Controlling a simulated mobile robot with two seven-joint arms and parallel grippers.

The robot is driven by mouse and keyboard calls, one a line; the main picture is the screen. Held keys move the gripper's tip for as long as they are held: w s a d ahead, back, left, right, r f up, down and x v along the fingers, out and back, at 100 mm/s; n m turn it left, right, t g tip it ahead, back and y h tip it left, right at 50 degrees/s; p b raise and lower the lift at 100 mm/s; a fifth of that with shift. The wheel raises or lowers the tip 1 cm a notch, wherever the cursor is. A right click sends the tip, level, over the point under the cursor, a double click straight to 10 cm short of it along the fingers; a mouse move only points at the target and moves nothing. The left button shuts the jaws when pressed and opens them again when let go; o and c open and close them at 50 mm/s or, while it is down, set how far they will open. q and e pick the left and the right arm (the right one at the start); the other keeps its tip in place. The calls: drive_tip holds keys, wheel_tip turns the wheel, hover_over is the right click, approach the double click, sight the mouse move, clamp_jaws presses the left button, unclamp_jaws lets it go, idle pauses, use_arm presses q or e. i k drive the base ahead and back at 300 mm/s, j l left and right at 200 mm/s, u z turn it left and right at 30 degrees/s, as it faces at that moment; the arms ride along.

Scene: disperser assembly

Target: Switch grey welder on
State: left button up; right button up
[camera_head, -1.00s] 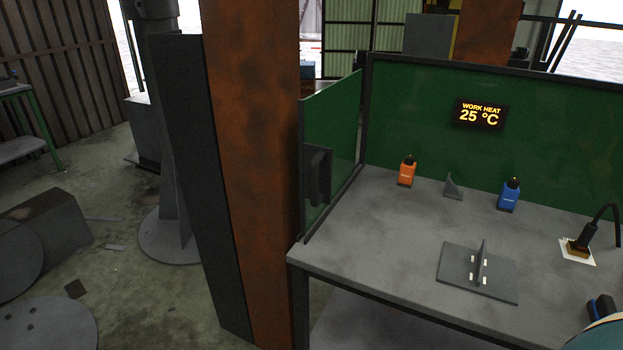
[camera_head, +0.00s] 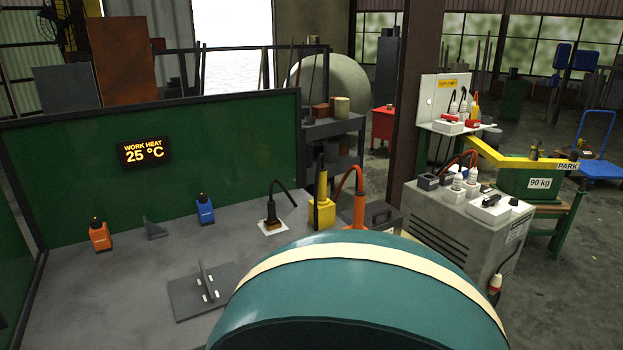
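The grey welder (camera_head: 445,236) is a boxy grey cabinet with side vents, standing right of the workbench. On its top are a white box with a black handle or lever (camera_head: 491,201), white connectors (camera_head: 457,182) with orange-red cables, and a small dark box (camera_head: 428,182). Whether the handle is in an on or off position is too small to tell. A plug with a red part (camera_head: 495,284) hangs on a black cable at its right side. Neither of my grippers is in view.
A large teal rounded body with a cream band (camera_head: 360,262) fills the bottom centre, hiding part of the workbench (camera_head: 100,290) and welder. A yellow arm marked PARK (camera_head: 510,155) and a 90 kg green block (camera_head: 528,184) stand behind. Floor at right is open.

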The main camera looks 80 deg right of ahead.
sight(491, 201)
drive_tip(key=z, duration=3.55)
drive_tip(key=i+l+u, duration=0.1)
drive_tip(key=u, duration=0.25)
drive_tip(key=i+l+u, duration=0.1)
drive_tip(key=u, duration=0.3)
drive_tip(key=l+u, duration=0.35)
drive_tip(key=i+l+u, duration=0.1)
drive_tip(key=l+u, duration=0.15)
drive_tip(key=l, duration=0.25)
drive_tip(key=l+u, duration=0.25)
drive_tip(key=l, duration=0.25)
drive_tip(key=l+u, duration=0.25)
drive_tip(key=l, duration=1.95)
drive_tip(key=k+l+u, duration=0.15)
drive_tip(key=l, duration=0.95)
drive_tip(key=i, duration=0.05)
